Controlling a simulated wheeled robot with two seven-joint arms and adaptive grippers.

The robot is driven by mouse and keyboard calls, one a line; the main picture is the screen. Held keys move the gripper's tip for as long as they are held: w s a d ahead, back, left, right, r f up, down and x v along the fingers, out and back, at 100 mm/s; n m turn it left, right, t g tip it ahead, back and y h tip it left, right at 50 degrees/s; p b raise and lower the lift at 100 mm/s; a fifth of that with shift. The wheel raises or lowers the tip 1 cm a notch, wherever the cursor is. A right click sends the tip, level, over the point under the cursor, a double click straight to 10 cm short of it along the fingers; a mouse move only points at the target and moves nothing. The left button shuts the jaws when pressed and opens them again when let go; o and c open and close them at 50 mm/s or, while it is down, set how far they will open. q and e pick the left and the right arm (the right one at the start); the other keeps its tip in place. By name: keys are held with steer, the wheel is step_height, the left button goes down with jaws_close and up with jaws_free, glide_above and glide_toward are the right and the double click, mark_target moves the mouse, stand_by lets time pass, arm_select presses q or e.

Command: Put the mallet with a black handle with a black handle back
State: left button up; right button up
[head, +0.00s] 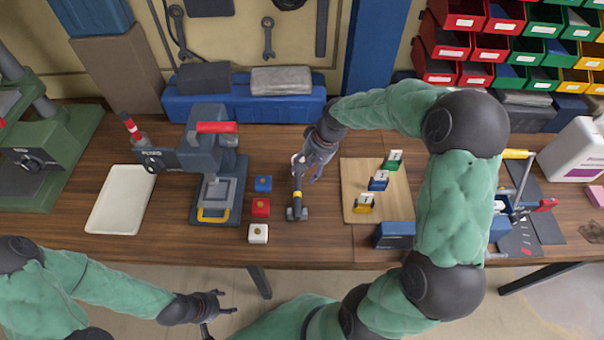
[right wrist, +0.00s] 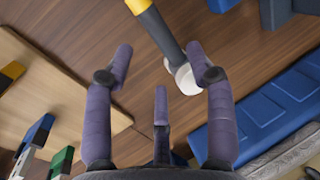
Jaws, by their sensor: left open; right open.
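The mallet (head: 297,200) lies on the wooden table, its grey head toward the front edge, with a yellow band and a black handle pointing to the back. In the right wrist view its dark handle (right wrist: 164,38) ends in a pale cap close to my fingertips. My right gripper (head: 306,170) is open over the handle's far end; it also shows in the right wrist view (right wrist: 160,60), its fingers spread and not closed on the handle. My left gripper (head: 221,308) is open and empty in front of the table, low in the head view.
A blue box (head: 243,110) stands behind. A white tray (head: 118,205) lies at left. Tools hang on the back wall.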

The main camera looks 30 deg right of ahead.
steer(key=shift+p+v, duration=0.45)
steer(key=shift+v, duration=1.8)
